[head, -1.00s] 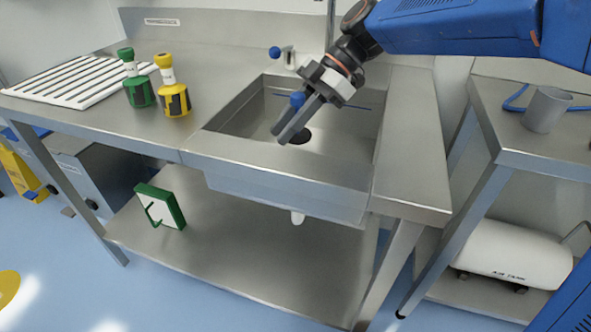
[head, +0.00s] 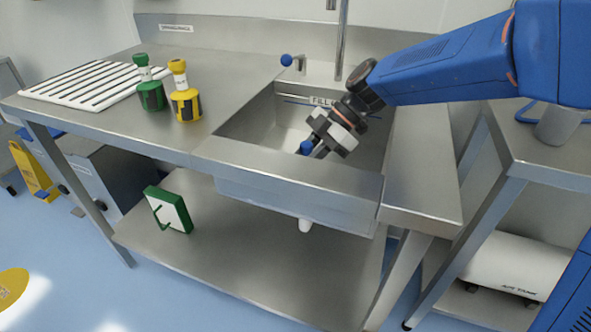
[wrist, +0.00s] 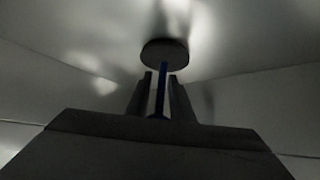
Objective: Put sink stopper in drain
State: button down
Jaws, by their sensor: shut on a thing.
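My gripper (wrist: 161,77) is shut on a thin blue stem (wrist: 161,88) that stands between its two fingers in the wrist view. I take the stem for the sink stopper's handle. A dark round disc (wrist: 165,52) lies just beyond the fingertips. I cannot tell whether it is the stopper's plate or the drain. In the head view a blue knob (head: 306,147) shows beside the fingers. The gripper reaches down into the steel sink (head: 285,167). The sink's front rim hides the fingertips and the drain in the head view.
A green bottle (head: 150,95) and a yellow bottle (head: 185,105) stand on the counter left of the sink, by a white slatted rack (head: 85,85). A tap pipe (head: 341,40) and a blue-knobbed lever (head: 289,61) rise behind it. A grey cup (head: 556,127) stands on the right-hand table.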

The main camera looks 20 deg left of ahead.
jog(key=c, duration=1.5)
grip_release()
jog(key=shift+f, duration=0.1)
jog(key=shift+c, duration=0.2)
jog(key=v, duration=1.2)
jog(key=shift+d, duration=0.1)
